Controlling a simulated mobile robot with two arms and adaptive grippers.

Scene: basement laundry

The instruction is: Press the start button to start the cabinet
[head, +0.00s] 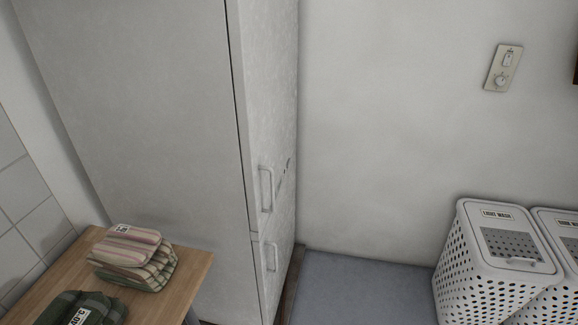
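A tall white cabinet (268,95) stands at the left, its broad side facing me and its front seen at a steep angle. The front has an upper door handle (266,189) and a lower door handle (271,257), and both doors look shut. Small dark marks (288,163) show on the front beside the upper handle; they are too small to tell whether one is the start button. Neither of my grippers is in view.
A wooden table (190,268) at the lower left holds folded striped cloths (135,258) and dark plaid cloths (96,308). A wall plate (502,68) with a switch and knob is at the upper right. White perforated hampers (455,270) stand at the right. Grey floor (365,290) is clear between.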

